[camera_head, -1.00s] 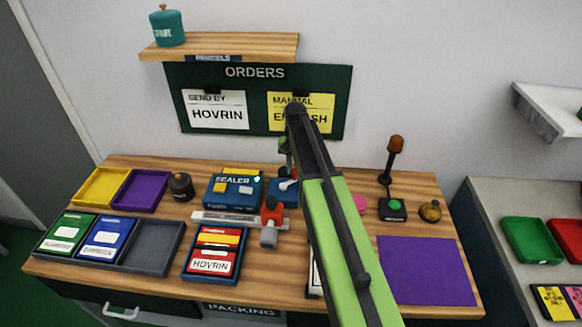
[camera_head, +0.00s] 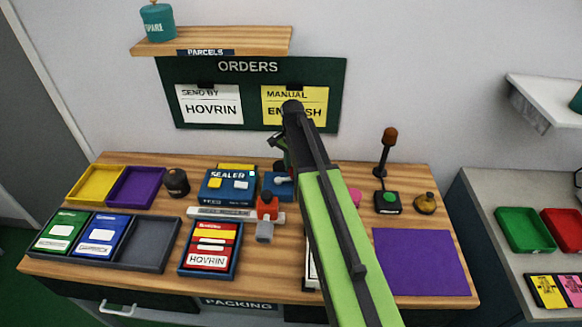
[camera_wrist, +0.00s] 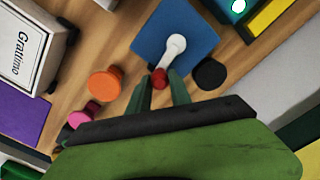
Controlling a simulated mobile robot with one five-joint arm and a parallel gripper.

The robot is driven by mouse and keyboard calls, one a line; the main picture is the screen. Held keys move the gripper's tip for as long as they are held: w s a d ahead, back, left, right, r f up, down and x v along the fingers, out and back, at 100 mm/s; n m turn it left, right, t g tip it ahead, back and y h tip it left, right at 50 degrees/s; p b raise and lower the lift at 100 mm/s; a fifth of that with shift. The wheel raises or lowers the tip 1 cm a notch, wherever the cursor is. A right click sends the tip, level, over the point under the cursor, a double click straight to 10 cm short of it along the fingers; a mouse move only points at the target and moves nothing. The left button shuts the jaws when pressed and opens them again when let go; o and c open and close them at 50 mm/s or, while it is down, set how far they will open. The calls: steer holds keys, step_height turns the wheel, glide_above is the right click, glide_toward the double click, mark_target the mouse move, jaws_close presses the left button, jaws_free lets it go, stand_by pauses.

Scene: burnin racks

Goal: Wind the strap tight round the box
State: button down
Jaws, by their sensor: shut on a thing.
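My gripper (camera_wrist: 162,88) is shut on the red knob (camera_wrist: 159,79) at the end of a white crank (camera_wrist: 172,52). The crank sits on a square blue block (camera_wrist: 190,25). In the head view the blue block (camera_head: 270,187) is beside the sealer, and my arm covers the knob and most of my gripper. A white box labelled Gratimo (camera_wrist: 25,45) is at the upper left of the wrist view. In the head view only a sliver of it (camera_head: 312,272) shows beside my arm. I cannot make out a strap.
The blue sealer (camera_head: 229,187) stands left of the crank block. An orange round thing (camera_wrist: 104,84) and a black round thing (camera_wrist: 209,75) flank my fingers. A purple mat (camera_head: 420,262) lies bare at the right. Trays, including a grey one (camera_head: 148,243), fill the left.

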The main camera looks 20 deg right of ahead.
stand_by(0.3)
steer(key=c, duration=1.2)
jaws_free()
step_height(320, 180, up, 12)
steer(key=p, duration=1.2)
steer(key=s+a+f+n+b, duration=0.2)
steer(key=s+a+n, duration=0.1)
steer(key=s+n, duration=0.1)
steer(key=s+a+f+n+b, duration=0.2)
steer(key=s+a+n, duration=0.2)
steer(key=s, duration=0.3)
steer(key=s+a+f+n+b, duration=0.2)
steer(key=s+a+n, duration=0.1)
steer(key=s+n, duration=0.1)
steer(key=shift+s+a, duration=0.3)
steer(key=shift+s, duration=0.5)
